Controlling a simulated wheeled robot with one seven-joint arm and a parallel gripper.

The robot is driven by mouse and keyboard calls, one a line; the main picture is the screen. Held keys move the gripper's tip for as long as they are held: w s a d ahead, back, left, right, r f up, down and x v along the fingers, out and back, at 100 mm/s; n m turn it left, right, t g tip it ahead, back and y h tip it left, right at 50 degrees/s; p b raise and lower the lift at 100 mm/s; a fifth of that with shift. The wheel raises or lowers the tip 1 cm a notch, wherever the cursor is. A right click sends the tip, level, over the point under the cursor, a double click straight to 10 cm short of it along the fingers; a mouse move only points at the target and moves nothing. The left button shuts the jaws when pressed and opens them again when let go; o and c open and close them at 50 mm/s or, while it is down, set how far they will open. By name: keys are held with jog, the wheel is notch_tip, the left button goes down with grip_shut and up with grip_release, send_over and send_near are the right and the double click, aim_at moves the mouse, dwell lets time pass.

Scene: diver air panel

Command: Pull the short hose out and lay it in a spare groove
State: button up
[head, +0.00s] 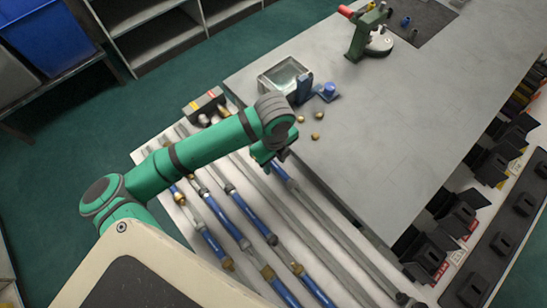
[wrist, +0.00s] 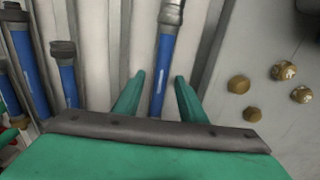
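A blue hose (wrist: 164,75) with a grey metal end fitting (wrist: 172,12) runs between my gripper's two green fingers (wrist: 159,84) in the wrist view. The fingers are open, with a gap on either side of it. It looks like the short hose, though its near end is hidden by my gripper. In the head view my gripper (head: 268,156) is over the upper part of the grooved rack (head: 150,148), and a short blue piece (head: 281,173) shows just beyond it. Bare grooves (head: 291,221) lie to the left of this hose.
Several other blue hoses (head: 236,207) with brass or dark fittings lie in the rack. A grey bench (head: 400,130) borders it on the right, with loose brass nuts (wrist: 238,84), a glass tray (head: 284,77) and a green clamp stand (head: 366,37). Black holders (head: 452,218) line the far right.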

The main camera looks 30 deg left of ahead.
aim_at(282, 172)
jog(key=shift+c, duration=0.7)
grip_shut()
jog(key=shift+s+d, duration=0.2)
jog(key=shift+d, duration=0.45)
jog(key=shift+s+d, duration=0.2)
jog(key=shift+d, duration=0.4)
jog(key=shift+s+d, duration=0.15)
jog(key=shift+d, duration=0.15)
jog(key=shift+d, duration=0.1)
jog(key=shift+r, duration=3)
